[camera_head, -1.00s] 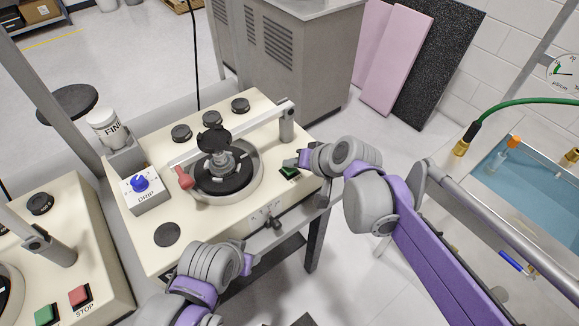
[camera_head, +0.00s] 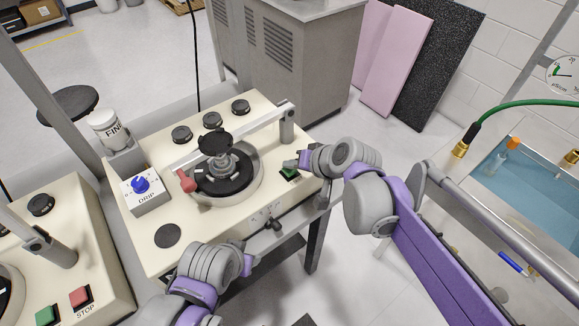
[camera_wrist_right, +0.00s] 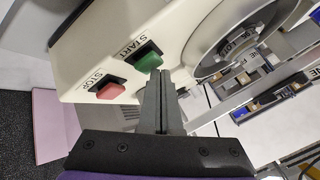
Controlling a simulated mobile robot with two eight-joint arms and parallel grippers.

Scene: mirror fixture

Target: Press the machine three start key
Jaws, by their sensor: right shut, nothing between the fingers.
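The cream machine (camera_head: 140,235) in the middle of the head view has a green start key (camera_head: 289,174) at its right end. In the right wrist view the green key (camera_wrist_right: 148,60) is marked START, and a red key (camera_wrist_right: 110,90) beside it is marked STOP. My right gripper (camera_head: 290,164) is shut and empty, its tips at the green key. In the wrist view its fingers (camera_wrist_right: 156,78) overlap the key's lower edge; I cannot tell whether they touch it. My left gripper (camera_head: 246,262) is low by the machine's front edge, its fingers not clear.
Another cream machine (camera_head: 85,265) stands at the left. A blue water basin (camera_head: 530,185) is at the right.

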